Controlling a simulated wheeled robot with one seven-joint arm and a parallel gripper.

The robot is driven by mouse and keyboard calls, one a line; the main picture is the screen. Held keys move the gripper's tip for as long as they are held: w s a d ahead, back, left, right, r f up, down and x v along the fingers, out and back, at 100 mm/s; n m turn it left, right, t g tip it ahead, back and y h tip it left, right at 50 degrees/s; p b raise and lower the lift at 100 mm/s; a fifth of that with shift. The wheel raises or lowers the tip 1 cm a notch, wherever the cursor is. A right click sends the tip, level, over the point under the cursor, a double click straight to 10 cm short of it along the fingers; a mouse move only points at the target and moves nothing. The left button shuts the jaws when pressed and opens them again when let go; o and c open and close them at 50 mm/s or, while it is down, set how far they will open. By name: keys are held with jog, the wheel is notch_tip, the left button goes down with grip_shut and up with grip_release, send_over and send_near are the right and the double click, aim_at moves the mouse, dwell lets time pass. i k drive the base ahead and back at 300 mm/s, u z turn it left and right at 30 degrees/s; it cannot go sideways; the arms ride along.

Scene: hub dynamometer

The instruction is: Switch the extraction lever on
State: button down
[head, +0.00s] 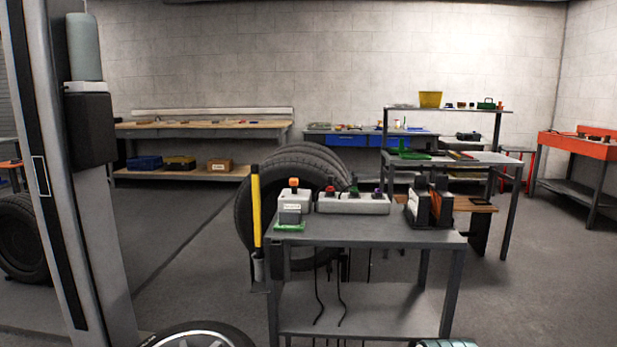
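A grey metal table (400,237) stands right of the middle in the head view. On its left end is a light box with an orange knob (293,183) and a label too small to read. Beside it is a long light box (352,204) with small red, green and purple knobs or levers. A long yellow bar (256,208) stands upright at the table's left edge, with a dark tip and a grey lower part. I cannot tell which of these is the extraction lever, nor its position. My gripper is not in view.
Dark upright blocks (430,203) stand on the table's right end. Large tyres (290,180) stand behind it. A wheel (200,337) lies at the bottom edge. A grey post (70,170) rises at left. Floor between post and table is open. Benches line the back wall.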

aim_at(293, 181)
jog(key=u, duration=0.2)
jog(key=i, duration=0.9)
jog(key=u, duration=0.3)
